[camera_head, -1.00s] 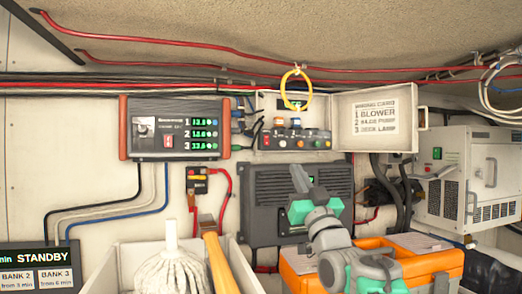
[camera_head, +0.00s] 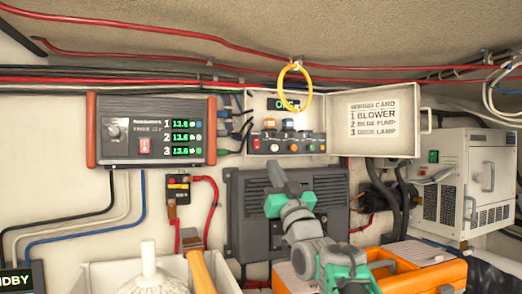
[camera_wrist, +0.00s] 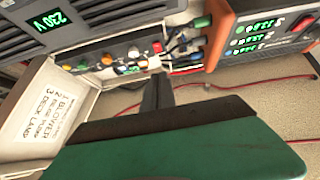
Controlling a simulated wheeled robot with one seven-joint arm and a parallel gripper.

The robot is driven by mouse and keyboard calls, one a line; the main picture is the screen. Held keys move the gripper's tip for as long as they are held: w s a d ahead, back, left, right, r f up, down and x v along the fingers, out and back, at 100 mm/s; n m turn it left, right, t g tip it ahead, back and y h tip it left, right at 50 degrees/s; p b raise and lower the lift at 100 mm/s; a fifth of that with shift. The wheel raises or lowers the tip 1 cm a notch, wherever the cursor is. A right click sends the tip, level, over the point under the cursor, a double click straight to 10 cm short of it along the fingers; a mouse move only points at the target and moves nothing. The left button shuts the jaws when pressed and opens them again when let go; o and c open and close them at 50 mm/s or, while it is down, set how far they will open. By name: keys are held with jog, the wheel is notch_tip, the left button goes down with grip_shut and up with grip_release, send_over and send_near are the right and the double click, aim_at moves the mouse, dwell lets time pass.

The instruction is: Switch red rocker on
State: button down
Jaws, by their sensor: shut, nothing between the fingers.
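A red rocker switch (camera_head: 144,146) sits on the front of the dark box with orange-red ends (camera_head: 165,162), left of its three green number readouts. It also shows in the wrist view (camera_wrist: 303,22), at the upper right. Its on or off position is too small to tell. My gripper (camera_head: 276,174) is shut and empty, in front of the grey finned unit. It is to the right of the rocker and lower in the head view, apart from it. In the wrist view my closed fingers (camera_wrist: 157,93) point up toward a control panel.
An open switch box (camera_head: 290,155) with coloured controls, including a small red one, has its lid (camera_head: 375,142) open to the right. A yellow ring (camera_head: 283,90) hangs before it. Below stand a white bin with a mop (camera_head: 149,265) and an orange toolbox (camera_head: 440,275). Cables run along the wall.

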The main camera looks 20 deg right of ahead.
aim_at(257, 147)
jog(key=p+x, duration=0.1)
jog(key=x, duration=0.2)
jog(key=w+f+p+x, duration=0.1)
jog(key=p+x, duration=0.1)
jog(key=x, duration=0.1)
jog(key=p+x, duration=0.1)
jog(key=x, duration=0.2)
jog(key=shift+w+f+p, duration=0.25)
jog(key=shift+w+p, duration=0.1)
jog(key=shift+p, duration=0.05)
jog(key=shift+w+f, duration=0.1)
jog(key=shift+w, duration=0.15)
jog(key=shift+f, duration=0.1)
jog(key=shift+w+f+b, duration=0.3)
jog(key=shift+f+b, duration=0.05)
jog(key=shift+b, duration=0.35)
jog(key=shift+w+r, duration=0.1)
jog(key=shift+r, duration=0.15)
jog(key=b+v, duration=0.8)
jog(key=v, duration=0.5)
jog(key=shift+f+b, duration=0.2)
jog(key=shift+b, duration=0.1)
